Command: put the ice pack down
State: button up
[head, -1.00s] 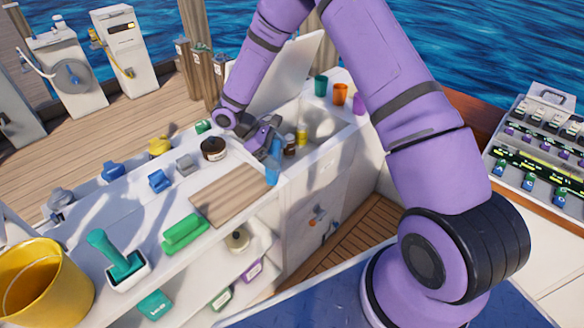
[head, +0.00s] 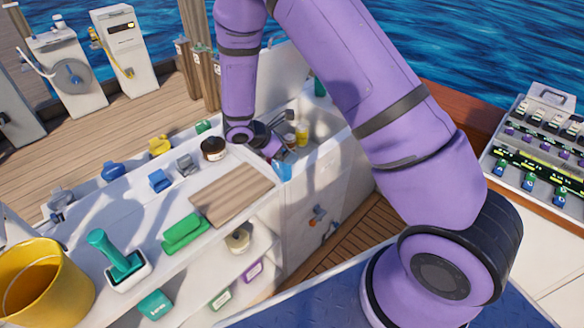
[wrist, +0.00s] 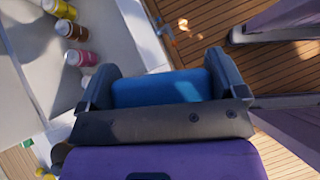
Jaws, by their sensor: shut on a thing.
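The blue ice pack (head: 283,171) is in my gripper (head: 279,155), at the counter's front edge between the wooden board and the sink in the head view. In the wrist view the ice pack (wrist: 165,88) fills the space between the two dark fingers of my gripper (wrist: 160,82). The fingers are shut on it. Much of the pack is hidden by the gripper in the head view. I cannot tell whether it touches the counter.
A wooden board (head: 230,193) lies left of the gripper, with a dark jar (head: 213,148) behind it. Wooden floor (head: 352,243) lies below the cabinet front.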

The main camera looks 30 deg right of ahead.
jog(key=w+d+r+n+t+y, duration=0.1)
jog(key=w+r+n+t+y, duration=0.1)
jog(key=n, duration=0.6)
jog(key=w+d+r+n+t+y, duration=0.1)
jog(key=w+r+n+t+y, duration=0.2)
jog(key=n, duration=0.6)
jog(key=w+t+y, duration=0.2)
jog(key=t+y, duration=0.1)
jog(key=shift+w+d+t+y, duration=0.3)
jog(key=shift+d+y, duration=0.1)
jog(key=shift+d+m+h, duration=0.4)
jog(key=shift+d+m, duration=0.05)
jog(key=shift+m, duration=0.05)
